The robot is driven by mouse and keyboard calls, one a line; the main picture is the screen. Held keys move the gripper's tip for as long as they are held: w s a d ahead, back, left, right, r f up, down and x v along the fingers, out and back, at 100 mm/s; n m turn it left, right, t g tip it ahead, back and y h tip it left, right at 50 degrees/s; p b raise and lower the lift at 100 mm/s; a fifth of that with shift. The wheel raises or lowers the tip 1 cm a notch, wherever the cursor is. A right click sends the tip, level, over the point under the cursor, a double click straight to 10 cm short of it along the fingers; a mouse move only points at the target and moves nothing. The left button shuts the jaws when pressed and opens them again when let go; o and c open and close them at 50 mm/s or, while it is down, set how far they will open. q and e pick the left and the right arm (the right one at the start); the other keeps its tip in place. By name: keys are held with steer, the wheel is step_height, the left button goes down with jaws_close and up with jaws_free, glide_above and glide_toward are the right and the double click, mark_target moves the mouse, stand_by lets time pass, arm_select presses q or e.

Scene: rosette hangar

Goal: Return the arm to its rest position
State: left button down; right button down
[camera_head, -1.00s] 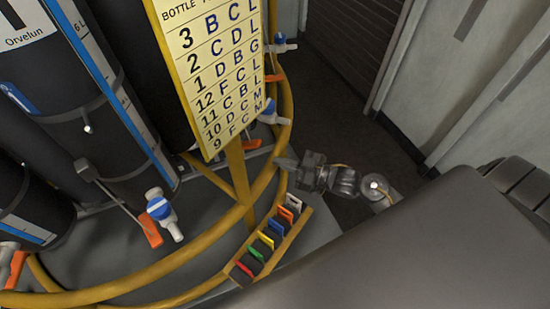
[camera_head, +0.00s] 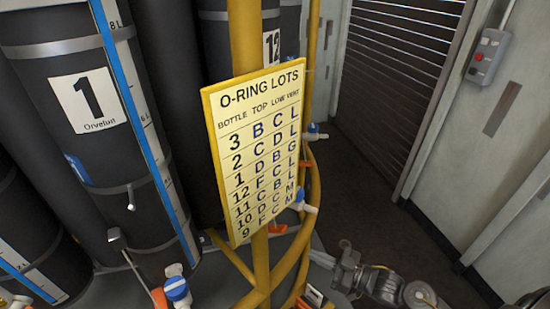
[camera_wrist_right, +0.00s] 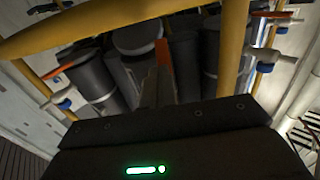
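My right gripper (camera_head: 322,259) is at the lower middle right of the head view, with its arm running off to the right and down. Its fingers look together, with nothing between them. It is in free air to the right of the yellow frame, below the lot board. In the right wrist view the fingers (camera_wrist_right: 158,88) show as one narrow grey shape, pointing toward the bottles and yellow rails. My left gripper is not in view.
The yellow O-ring lots board (camera_head: 258,150) hangs on a yellow post (camera_head: 245,40). Dark bottles (camera_head: 85,95) with blue-and-white valves (camera_head: 176,290) stand at left. A shutter (camera_head: 395,85) and a grey wall with a control box (camera_head: 487,56) are at right. Open floor (camera_head: 365,180) lies between.

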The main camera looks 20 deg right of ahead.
steer(key=d+f+m+h, duration=0.1)
steer(key=d+f+h, duration=0.15)
steer(key=f, duration=0.35)
steer(key=d+f+m+g+h, duration=0.1)
steer(key=d+f+h, duration=0.15)
steer(key=f, duration=0.25)
steer(key=d+f+m+h, duration=0.1)
steer(key=d+f+h, duration=0.15)
steer(key=f, duration=0.35)
steer(key=s+d+f+m+g+h, duration=0.1)
steer(key=s+d+f+g, duration=0.1)
steer(key=s+f, duration=0.35)
steer(key=s+d+f+m+g+h, duration=0.1)
steer(key=s+f+g+h, duration=0.15)
steer(key=f, duration=0.55)
steer(key=s+a+f+g+h+b, duration=0.1)
steer(key=s+f+g, duration=0.1)
steer(key=s+f, duration=0.55)
steer(key=s+f+g, duration=0.2)
steer(key=s+f, duration=0.3)
steer(key=s, duration=0.5)
steer(key=s+a+f+m+g, duration=0.1)
steer(key=s+a+f+g, duration=0.2)
steer(key=s+a, duration=0.5)
steer(key=s+f+b, duration=0.1)
steer(key=s, duration=0.1)
steer(key=shift+s+f, duration=0.3)
steer(key=shift+s, duration=0.1)
